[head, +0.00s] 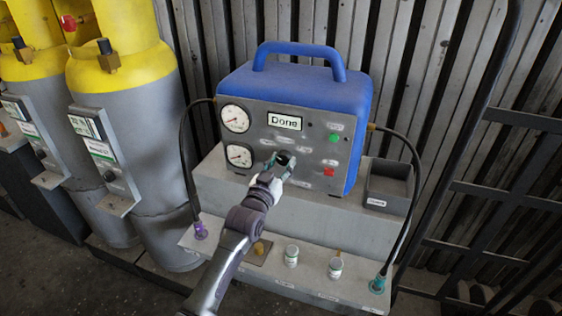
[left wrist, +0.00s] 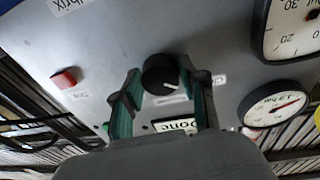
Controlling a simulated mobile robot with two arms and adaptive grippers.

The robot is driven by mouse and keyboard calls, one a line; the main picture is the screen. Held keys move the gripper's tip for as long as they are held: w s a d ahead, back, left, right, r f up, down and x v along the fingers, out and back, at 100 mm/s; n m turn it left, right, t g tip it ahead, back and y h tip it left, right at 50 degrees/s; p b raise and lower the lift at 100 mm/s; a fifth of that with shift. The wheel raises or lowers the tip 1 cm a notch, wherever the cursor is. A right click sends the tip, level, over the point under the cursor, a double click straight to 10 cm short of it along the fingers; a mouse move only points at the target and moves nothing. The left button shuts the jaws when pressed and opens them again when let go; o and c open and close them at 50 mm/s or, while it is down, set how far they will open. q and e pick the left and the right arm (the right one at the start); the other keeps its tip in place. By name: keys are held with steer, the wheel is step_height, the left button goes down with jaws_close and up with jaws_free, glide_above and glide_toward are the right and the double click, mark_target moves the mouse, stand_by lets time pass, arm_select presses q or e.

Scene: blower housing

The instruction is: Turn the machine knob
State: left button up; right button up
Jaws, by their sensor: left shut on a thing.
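The blue and grey machine (head: 310,90) stands on a grey stepped base, and its display (head: 285,122) reads "Done". The black round knob (head: 284,158) is low on the middle of its front panel. It also shows in the left wrist view (left wrist: 160,74), with a white pointer mark. My left gripper (head: 279,163) reaches up from below to the panel. In the left wrist view its two green-lined fingers (left wrist: 160,85) sit on either side of the knob and are shut on it. The fingers partly hide the knob in the head view. My right gripper is not in view.
Two gauges (head: 236,118) are on the panel's left; a green button (head: 334,138) and a red button (head: 329,172) are on its right. Yellow-topped cylinders (head: 140,150) stand at left. Black hoses run down both sides. Small jars (head: 291,256) stand on the lower ledge. A grey bin (head: 388,190) is at right.

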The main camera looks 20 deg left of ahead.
arm_select(q)
steer(key=shift+f+n, duration=0.1)
steer(key=shift+n, duration=0.5)
steer(key=o, duration=1.1)
steer(key=shift+o, duration=0.2)
steer(key=s+a+f, duration=0.1)
steer(key=s, duration=1.1)
steer(key=shift+f, duration=0.1)
